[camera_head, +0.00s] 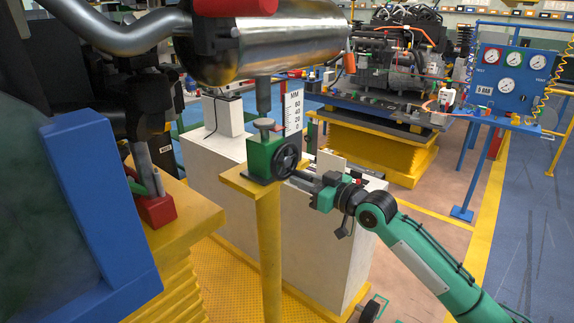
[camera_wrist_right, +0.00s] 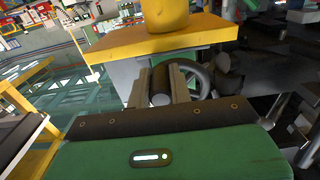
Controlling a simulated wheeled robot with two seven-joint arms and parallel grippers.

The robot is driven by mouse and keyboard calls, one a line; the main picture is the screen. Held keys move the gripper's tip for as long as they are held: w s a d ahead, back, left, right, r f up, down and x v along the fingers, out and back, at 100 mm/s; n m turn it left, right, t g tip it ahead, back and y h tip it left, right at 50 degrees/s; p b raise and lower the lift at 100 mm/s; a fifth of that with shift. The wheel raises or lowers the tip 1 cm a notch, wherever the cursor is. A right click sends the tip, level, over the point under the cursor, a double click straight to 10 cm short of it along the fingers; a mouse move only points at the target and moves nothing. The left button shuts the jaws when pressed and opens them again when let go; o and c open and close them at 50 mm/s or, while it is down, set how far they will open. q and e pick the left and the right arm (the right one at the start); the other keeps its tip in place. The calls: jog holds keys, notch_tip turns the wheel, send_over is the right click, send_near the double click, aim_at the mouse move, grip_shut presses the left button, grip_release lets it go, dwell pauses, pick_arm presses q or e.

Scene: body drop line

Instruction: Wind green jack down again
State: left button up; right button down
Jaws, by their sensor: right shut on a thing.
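The green jack (camera_head: 262,158) stands on a yellow post with a small plate (camera_head: 240,182). Its round grey pad (camera_head: 264,123) is just under a metal rod (camera_head: 263,95) below the silver exhaust can (camera_head: 285,45); I cannot tell whether they touch. The black handwheel (camera_head: 288,157) is on the jack's right side. My right gripper (camera_head: 303,179) reaches in from the right and is shut on the wheel's handle. In the right wrist view the dark handle (camera_wrist_right: 161,86) lies between the fingers, with the wheel (camera_wrist_right: 197,80) behind. My left gripper is not in view.
A white scale marked MM (camera_head: 293,112) stands behind the jack. A white cabinet (camera_head: 325,240) is below it. A yellow stand with a red block (camera_head: 157,211) and a blue frame (camera_head: 105,200) fill the left. A blue gauge panel (camera_head: 507,78) stands at the right.

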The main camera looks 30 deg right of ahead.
aim_at(298, 157)
jog(key=shift+w+d+r, duration=0.2)
jog(key=shift+d+r, duration=0.2)
jog(key=shift+r, duration=0.15)
jog(key=shift+w+d+r, duration=0.15)
jog(key=shift+d+r, duration=0.25)
jog(key=shift+r, duration=0.1)
jog(key=shift+w+d+r+p, duration=0.1)
jog(key=shift+d+r+p, duration=0.05)
jog(key=shift+r+p, duration=0.9)
